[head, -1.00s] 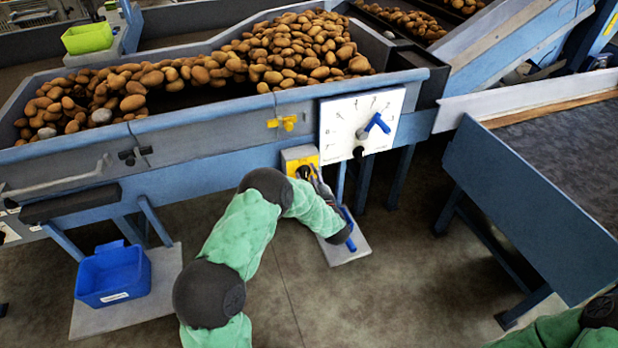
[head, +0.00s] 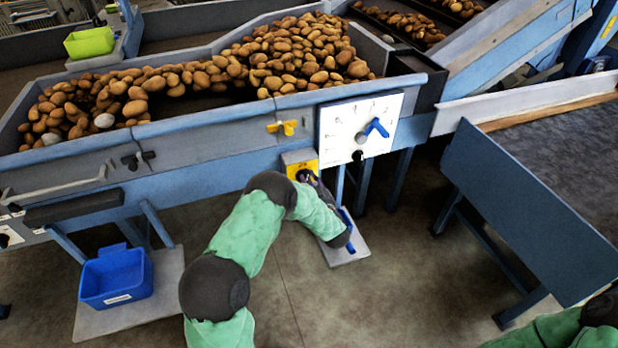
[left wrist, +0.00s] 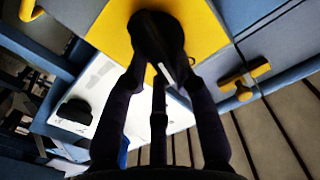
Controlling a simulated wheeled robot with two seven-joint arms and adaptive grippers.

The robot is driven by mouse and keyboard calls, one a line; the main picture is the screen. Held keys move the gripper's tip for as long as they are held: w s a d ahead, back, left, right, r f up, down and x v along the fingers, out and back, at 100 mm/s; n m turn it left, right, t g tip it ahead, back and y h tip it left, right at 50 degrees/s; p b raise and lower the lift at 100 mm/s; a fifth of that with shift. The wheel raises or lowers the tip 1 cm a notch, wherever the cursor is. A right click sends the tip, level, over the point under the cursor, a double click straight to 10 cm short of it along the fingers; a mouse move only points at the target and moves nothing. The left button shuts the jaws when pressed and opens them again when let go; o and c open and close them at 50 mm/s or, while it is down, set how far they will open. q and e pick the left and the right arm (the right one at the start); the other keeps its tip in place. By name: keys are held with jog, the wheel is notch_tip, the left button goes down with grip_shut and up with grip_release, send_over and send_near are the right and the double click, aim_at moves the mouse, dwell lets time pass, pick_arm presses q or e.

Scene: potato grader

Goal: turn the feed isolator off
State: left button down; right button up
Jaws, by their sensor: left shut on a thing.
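The feed isolator is a yellow plate (head: 302,160) on a grey box at the front of the blue hopper frame, with a dark rotary knob (left wrist: 158,38) in its middle. In the left wrist view the knob stands between my fingers, across the yellow plate (left wrist: 207,28). My left gripper (head: 306,180) reaches up to the isolator and is shut on the knob. Its fingers also show in the left wrist view (left wrist: 160,80). The gripper hides much of the knob in the head view, and I cannot read its marking. My right gripper is out of view; only part of that arm shows at bottom right.
A white dial panel (head: 360,128) with a blue pointer (head: 376,128) is right of the isolator. A yellow handle (head: 283,127) sits above left. The hopper (head: 205,118) holds potatoes. A blue bin (head: 116,276) stands at left.

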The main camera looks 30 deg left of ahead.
pick_arm(q)
jog(key=shift+w+d+f+m+p, duration=0.1)
jog(key=shift+f+m+p, duration=0.2)
jog(key=shift+m+p, duration=1.45)
jog(key=shift+w+d+f+m+p, duration=0.1)
jog(key=shift+f+m+p, duration=0.25)
jog(key=shift+m, duration=2.85)
jog(key=shift+d+f+m+p, duration=0.1)
jog(key=shift+f+m+p, duration=0.2)
jog(key=shift+m+p, duration=1.45)
jog(key=shift+m+b, duration=0.65)
jog(key=shift+m, duration=0.25)
jog(key=c, duration=1)
grip_release()
